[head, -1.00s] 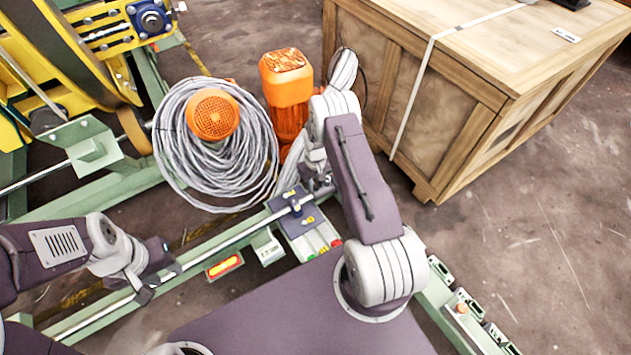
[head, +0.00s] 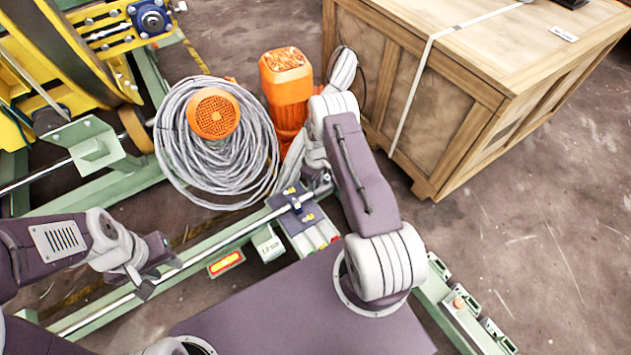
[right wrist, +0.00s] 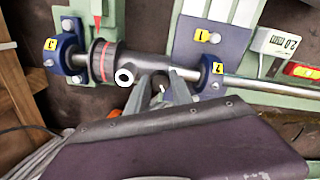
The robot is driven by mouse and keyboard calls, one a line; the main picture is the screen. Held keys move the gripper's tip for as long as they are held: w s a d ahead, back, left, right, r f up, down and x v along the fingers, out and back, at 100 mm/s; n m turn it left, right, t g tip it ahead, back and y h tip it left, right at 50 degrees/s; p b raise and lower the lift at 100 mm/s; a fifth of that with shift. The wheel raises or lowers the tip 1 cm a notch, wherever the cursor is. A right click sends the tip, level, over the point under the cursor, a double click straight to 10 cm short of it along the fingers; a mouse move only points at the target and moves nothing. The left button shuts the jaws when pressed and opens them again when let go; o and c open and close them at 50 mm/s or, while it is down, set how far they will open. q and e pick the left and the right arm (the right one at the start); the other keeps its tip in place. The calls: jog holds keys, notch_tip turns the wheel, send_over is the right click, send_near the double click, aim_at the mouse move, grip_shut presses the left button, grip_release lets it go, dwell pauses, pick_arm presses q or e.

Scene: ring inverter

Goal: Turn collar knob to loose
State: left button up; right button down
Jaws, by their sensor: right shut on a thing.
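In the right wrist view, a dark collar knob (right wrist: 103,62) with a red ring and a short stub with a white round end sits on a horizontal steel shaft (right wrist: 245,84). Blue shaft supports (right wrist: 71,53) stand on either side. My right gripper (right wrist: 163,84) is shut on the collar knob's grey tapered part, right of the stub; the exact contact is partly hidden. In the head view my right gripper (head: 322,186) is at the shaft's upper right end, mostly hidden by my arm. My left gripper (head: 161,279) looks open and empty, over the green rail.
A cable coil (head: 180,150) with an orange cap and an orange motor (head: 288,88) stand beyond the shaft. A wooden crate (head: 420,95) is at the upper right.

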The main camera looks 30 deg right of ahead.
dwell(0.3)
jog(key=c, duration=1.1)
grip_release()
jog(key=m+b, duration=0.1)
jog(key=m, duration=0.2)
jog(key=shift+f, duration=0.15)
jog(key=m+b, duration=0.2)
jog(key=m, duration=0.2)
jog(key=m+b, duration=0.6)
jog(key=m, duration=0.1)
jog(key=shift+a+f+m, duration=0.1)
jog(key=shift+f+m, duration=0.2)
jog(key=shift+f, duration=0.1)
jog(key=m+b, duration=0.9)
jog(key=b, duration=0.4)
jog(key=shift+w+r, duration=0.1)
jog(key=shift+r, duration=0.05)
notch_tip(320, 180, up, 12)
jog(key=f+p, duration=0.1)
jog(key=p, duration=0.9)
jog(key=shift+s+a+r+n+t+p, duration=0.15)
jog(key=shift+s+a+r+n+p, duration=1.45)
jog(key=shift+s+r+n, duration=0.9)
jog(key=shift+s+a+r+n+t+p, duration=0.2)
jog(key=shift+s+a+r+n+p, duration=1.1)
jog(key=shift+s+a+r+n, duration=1.1)
jog(key=shift+s+a+r+n+t+p, duration=0.15)
jog(key=shift+s+a+r+n+p, duration=1.5)
jog(key=shift+s+n, duration=1.45)
